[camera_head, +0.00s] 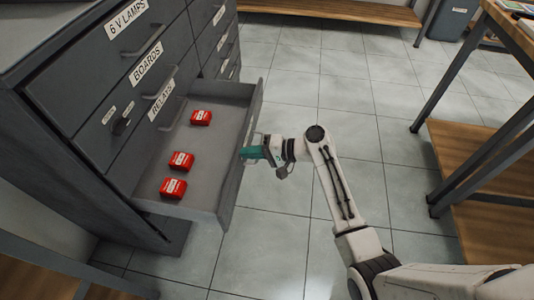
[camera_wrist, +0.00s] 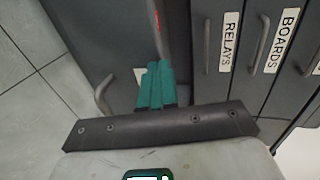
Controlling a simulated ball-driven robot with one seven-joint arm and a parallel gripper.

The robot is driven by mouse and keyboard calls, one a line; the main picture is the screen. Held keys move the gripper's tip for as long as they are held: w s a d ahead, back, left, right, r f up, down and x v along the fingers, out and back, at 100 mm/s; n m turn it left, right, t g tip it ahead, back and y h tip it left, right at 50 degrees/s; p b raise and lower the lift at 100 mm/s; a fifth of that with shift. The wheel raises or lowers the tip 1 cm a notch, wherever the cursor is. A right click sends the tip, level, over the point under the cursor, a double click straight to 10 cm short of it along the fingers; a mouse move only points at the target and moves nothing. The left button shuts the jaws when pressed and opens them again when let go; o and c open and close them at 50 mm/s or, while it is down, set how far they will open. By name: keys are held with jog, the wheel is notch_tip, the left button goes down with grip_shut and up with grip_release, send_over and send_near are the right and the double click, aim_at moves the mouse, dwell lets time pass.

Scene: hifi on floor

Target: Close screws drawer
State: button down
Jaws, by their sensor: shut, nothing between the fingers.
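An open grey drawer (camera_head: 213,147) sticks out of the dark cabinet, below the face labelled RELAYS. Its own label cannot be read, so I cannot tell whether it is the screws drawer. Three red boxes, including a nearest one (camera_head: 173,188), lie spread inside. My gripper (camera_head: 250,153) has teal fingers, shut and empty, at the outer side of the drawer front, near its top edge. In the wrist view the teal fingers (camera_wrist: 156,82) point at the drawer front (camera_wrist: 95,30), beside its curved handle (camera_wrist: 102,95). I cannot tell whether they touch it.
The cabinet's other visible drawers, labelled RELAYS (camera_wrist: 229,42), BOARDS (camera_head: 146,63) and 6 V LAMPS (camera_head: 127,14), look shut. A wooden workbench (camera_head: 480,165) with dark legs stands at the right. A low wooden bench (camera_head: 330,10) is at the back. The tiled floor between is clear.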

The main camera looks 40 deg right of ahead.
jog(key=w+a+b, duration=0.1)
jog(key=w+a, duration=0.3)
jog(key=w, duration=0.1)
jog(key=w+a+b, duration=0.1)
jog(key=w+a, duration=0.3)
jog(key=w, duration=0.2)
jog(key=w+a+b, duration=0.2)
jog(key=w+a, duration=0.3)
jog(key=shift+w, duration=0.35)
